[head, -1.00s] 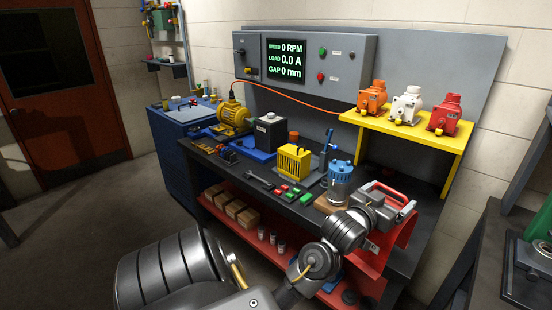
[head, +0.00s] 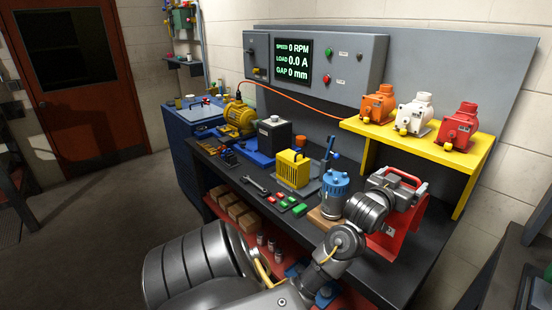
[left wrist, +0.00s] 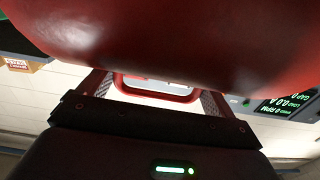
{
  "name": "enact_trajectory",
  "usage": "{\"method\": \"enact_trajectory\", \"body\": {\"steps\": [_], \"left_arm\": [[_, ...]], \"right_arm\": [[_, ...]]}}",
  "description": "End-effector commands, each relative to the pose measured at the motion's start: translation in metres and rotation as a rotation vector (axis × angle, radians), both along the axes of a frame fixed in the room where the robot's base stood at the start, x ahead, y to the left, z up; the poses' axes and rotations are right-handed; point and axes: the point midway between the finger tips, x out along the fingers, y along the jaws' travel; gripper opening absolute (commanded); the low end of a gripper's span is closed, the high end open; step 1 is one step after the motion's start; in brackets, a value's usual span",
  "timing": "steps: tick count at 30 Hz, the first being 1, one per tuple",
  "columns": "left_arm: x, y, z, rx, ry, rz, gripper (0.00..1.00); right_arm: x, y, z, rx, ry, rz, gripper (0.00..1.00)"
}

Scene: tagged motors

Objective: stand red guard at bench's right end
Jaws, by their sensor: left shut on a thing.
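The red guard (head: 392,240) is a curved red sheet with a handle on top. My left gripper (head: 402,184) is shut on it at its handle. In the head view the guard is upright in front of the dark bench top (head: 428,242) near its right end; I cannot tell whether its lower edge touches the top. In the left wrist view the guard (left wrist: 170,40) fills the upper middle, and its red handle loop (left wrist: 157,92) sits between the fingers. My right gripper is not in view.
Small red and green blocks (head: 290,202) and a wrench (head: 256,186) lie left. Bench top right of the guard looks clear.

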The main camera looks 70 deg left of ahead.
Motion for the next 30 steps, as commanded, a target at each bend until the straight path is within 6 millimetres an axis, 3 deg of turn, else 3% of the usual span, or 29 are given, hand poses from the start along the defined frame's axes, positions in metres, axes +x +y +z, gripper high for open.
{"method": "enact_trajectory", "body": {"steps": [8, 19, 30], "left_arm": [[0.005, -0.007, 0.001, 0.001, -0.006, -0.012, 0.19], [0.003, -0.005, -0.05, 0.0, -0.003, -0.008, 0.19], [0.003, -0.005, -0.069, 0.0, -0.004, -0.008, 0.19]], "right_arm": [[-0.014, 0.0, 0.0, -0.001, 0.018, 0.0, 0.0], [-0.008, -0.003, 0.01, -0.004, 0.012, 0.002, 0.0], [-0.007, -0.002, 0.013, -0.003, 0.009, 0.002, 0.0]]}}
